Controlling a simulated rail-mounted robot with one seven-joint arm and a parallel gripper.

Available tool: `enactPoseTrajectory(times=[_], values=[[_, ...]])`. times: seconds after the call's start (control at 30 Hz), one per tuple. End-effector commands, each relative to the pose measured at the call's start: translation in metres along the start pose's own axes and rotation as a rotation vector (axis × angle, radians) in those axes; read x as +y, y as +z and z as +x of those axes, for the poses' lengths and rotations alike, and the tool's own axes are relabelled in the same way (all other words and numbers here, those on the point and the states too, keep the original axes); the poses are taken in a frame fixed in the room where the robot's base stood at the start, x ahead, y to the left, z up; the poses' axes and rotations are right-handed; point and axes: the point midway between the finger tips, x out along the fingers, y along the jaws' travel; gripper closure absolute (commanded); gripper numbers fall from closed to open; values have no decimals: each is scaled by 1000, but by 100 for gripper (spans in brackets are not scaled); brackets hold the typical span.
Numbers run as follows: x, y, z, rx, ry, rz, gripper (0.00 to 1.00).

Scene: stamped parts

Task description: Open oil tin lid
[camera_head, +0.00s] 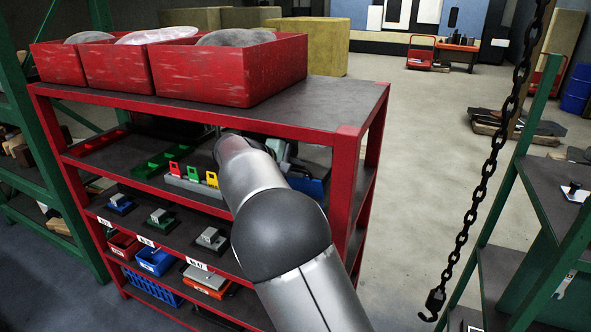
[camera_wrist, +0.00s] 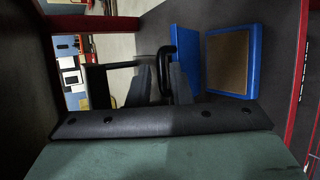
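In the wrist view, a blue frame around a flat brown surface (camera_wrist: 232,62), which looks like the oil tin, is at upper right. A plain blue panel (camera_wrist: 187,48) stands beside it on the left, perhaps its lid; I cannot tell whether they join. A black bent bar (camera_wrist: 166,49) is left of the panel. My gripper (camera_wrist: 160,67) has its dark fingers around or just in front of this bar; contact is unclear.
The red shelf unit (camera_head: 349,131) carries red bins (camera_head: 228,72) on top. Red, green and yellow tags (camera_head: 193,173) are left of my arm. Posts and the top board bound the shelf opening. A chain (camera_head: 478,190) hangs at the right, with open floor behind.

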Motion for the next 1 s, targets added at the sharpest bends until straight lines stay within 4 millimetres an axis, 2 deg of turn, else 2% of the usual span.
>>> enactPoseTrajectory(times=[0.27,0.43,0.57,0.9,1.0], values=[[-1,0,-1,0,-1,-1,82],[-2,-1,-18,3,-1,0,82],[-3,-2,-46,5,0,0,82],[-2,-1,-129,5,0,0,82],[-1,0,-147,3,0,1,82]])
